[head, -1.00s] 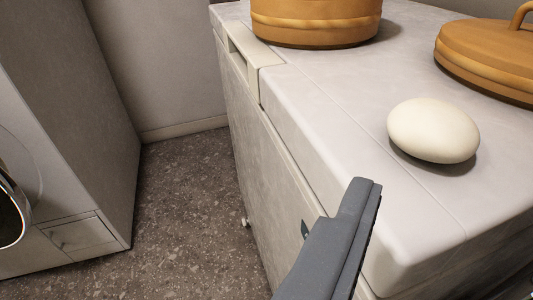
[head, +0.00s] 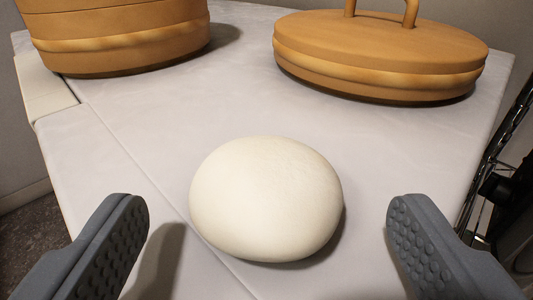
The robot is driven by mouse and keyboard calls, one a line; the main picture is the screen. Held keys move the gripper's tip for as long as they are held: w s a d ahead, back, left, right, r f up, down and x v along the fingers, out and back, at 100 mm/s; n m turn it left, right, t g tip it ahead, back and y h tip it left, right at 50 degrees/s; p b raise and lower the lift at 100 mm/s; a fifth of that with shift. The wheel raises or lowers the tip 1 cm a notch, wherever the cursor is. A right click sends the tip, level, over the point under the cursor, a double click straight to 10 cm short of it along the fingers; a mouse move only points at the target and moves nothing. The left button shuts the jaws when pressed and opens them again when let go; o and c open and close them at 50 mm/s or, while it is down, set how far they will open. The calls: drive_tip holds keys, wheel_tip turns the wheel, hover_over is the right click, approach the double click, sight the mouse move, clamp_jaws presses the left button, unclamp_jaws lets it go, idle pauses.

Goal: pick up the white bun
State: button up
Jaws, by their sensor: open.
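The white bun (head: 266,198) is a smooth, rounded, cream-white shape. It rests on the light top of the appliance (head: 240,95), in the middle of the head view. My gripper (head: 266,222) is open, with one grey padded finger at the lower left and the other at the lower right. The bun lies between and slightly beyond the fingertips, with a clear gap on each side. Neither finger touches it. The bun's underside is hidden.
A round wooden steamer basket (head: 120,35) stands behind at the upper left. A wooden lid (head: 380,55) with a handle lies at the upper right. A dark wire rack (head: 500,160) stands past the right edge. The surface around the bun is clear.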

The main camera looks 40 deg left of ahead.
sight(268, 233)
drive_tip(key=b+x, duration=0.1)
drive_tip(key=x, duration=0.3)
drive_tip(key=shift+w+a, duration=0.1)
drive_tip(key=c, duration=1.1)
drive_tip(key=shift+r, duration=0.1)
